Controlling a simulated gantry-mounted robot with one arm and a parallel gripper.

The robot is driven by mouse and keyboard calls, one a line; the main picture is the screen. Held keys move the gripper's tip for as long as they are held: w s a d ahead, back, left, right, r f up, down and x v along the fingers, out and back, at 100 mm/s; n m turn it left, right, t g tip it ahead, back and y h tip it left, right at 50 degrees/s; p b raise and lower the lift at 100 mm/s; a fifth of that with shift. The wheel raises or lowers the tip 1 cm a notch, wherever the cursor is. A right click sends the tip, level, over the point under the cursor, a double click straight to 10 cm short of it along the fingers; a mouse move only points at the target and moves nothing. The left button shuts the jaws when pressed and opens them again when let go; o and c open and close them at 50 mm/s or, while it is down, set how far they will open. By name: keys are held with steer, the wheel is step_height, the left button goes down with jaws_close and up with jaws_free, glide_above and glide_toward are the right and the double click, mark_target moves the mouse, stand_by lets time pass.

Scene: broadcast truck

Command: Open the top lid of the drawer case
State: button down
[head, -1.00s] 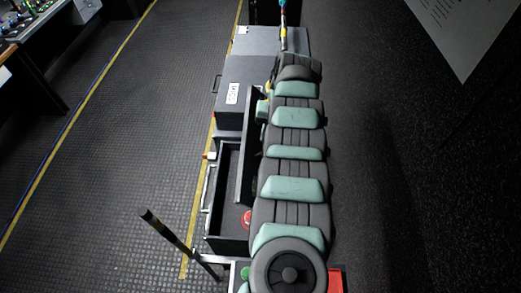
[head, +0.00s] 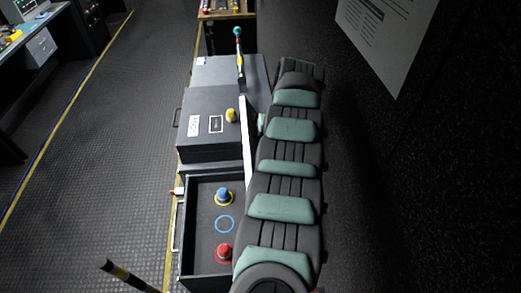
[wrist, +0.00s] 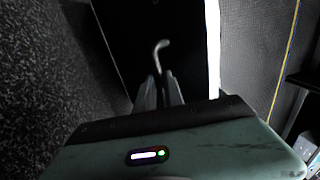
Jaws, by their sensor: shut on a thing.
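The drawer case in the head view has an open top compartment with a dark rim (head: 184,250). Its lid (head: 246,140) stands raised, seen nearly edge-on with a bright white edge, at the compartment's right side beside my arm. In the wrist view the lid is a dark panel (wrist: 192,60) with the white edge at right. A thin bent handle (wrist: 160,50) stands out from the panel. My gripper (wrist: 160,86) has its fingers shut on this handle near its base. In the head view the gripper is hidden behind the lid and my arm.
A blue knob (head: 223,196) and a red knob (head: 223,253) sit inside the compartment. Behind is a dark box (head: 195,147) with a yellow knob (head: 231,116). A striped rod (head: 126,274) rises at front left.

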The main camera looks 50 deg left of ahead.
steer(key=shift+w+d, duration=0.85)
steer(key=shift+d, duration=0.15)
steer(key=c, duration=1.6)
jaws_free()
steer(key=shift+s+d, duration=0.1)
steer(key=shift+d, duration=0.05)
steer(key=shift+c, duration=0.2)
steer(key=shift+o, duration=0.9)
steer(key=shift+r, duration=0.1)
steer(key=shift+r, duration=0.1)
